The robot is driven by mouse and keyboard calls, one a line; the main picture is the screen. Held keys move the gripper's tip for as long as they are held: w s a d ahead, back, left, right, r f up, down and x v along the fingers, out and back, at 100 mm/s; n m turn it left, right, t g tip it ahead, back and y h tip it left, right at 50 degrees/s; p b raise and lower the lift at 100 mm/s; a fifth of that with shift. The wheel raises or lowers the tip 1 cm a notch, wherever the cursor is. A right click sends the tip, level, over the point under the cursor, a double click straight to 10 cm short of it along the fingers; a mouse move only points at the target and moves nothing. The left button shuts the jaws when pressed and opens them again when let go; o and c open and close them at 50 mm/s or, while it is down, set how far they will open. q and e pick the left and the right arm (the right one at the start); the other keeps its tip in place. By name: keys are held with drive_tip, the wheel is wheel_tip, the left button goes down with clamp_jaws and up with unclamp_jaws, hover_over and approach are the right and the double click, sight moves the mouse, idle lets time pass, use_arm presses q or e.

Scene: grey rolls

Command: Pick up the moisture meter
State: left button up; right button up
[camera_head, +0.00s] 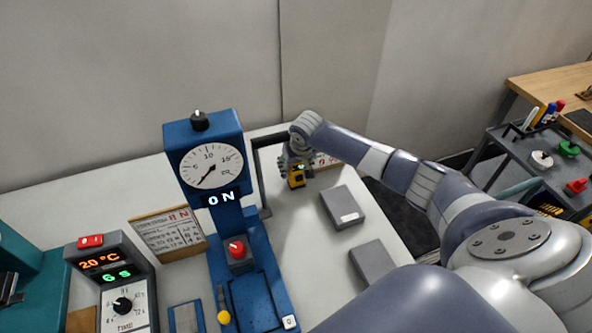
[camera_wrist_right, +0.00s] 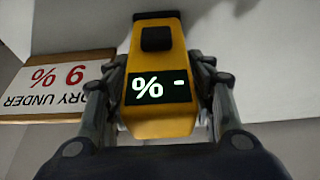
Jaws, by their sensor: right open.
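The moisture meter (camera_head: 297,181) is yellow with a dark display, and stands on the white table at the back, right of the blue press. In the right wrist view the meter (camera_wrist_right: 160,118) shows a lit "% -" on its display and a black knob or block. My right gripper (camera_head: 296,158) is at the meter, partly hiding it in the head view. In the wrist view the open fingers of my right gripper (camera_wrist_right: 158,75) stand on either side of the meter. I cannot tell whether they touch it. My left gripper is not in view.
A sign (camera_wrist_right: 62,84) reading "dry under 9 %" is beside the meter. A blue press with a dial (camera_head: 211,167) stands left of it. Two grey blocks (camera_head: 341,207) lie in front. A timer box (camera_head: 110,262) is at left, a tool cart (camera_head: 540,160) at right.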

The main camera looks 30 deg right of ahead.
drive_tip(key=c, duration=1)
drive_tip(key=shift+r, duration=0.1)
